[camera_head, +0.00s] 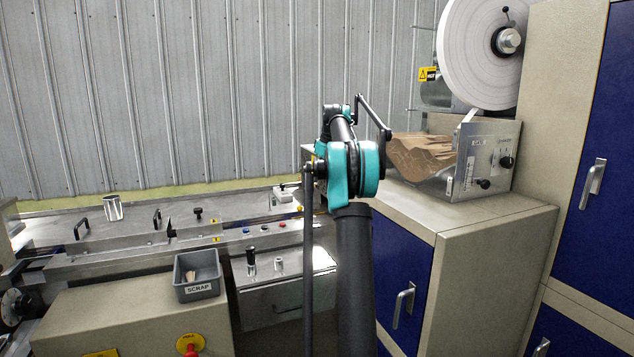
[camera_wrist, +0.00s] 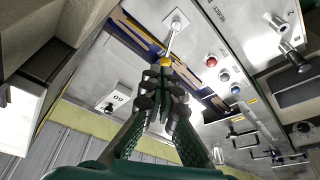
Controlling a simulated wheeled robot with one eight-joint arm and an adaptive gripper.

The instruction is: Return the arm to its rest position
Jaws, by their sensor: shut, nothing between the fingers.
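My gripper (camera_wrist: 166,74) shows in the wrist view with its two dark fingers close together, shut and empty. A lever with a yellow knob (camera_wrist: 166,62) appears just beyond the fingertips. I cannot tell whether they touch. In the head view my teal and black arm rises in the middle of the picture, bent at its joints, in front of the machine and blue cabinet. My gripper is hidden behind the arm there.
A grey scrap bin (camera_head: 197,288) holds a few small pieces. A metal hopper (camera_head: 487,160) with brown material and a large white roll (camera_head: 478,45) stand right of my arm. Blue cabinets (camera_head: 403,262) are close at right. A red button (camera_head: 191,349) is at the front.

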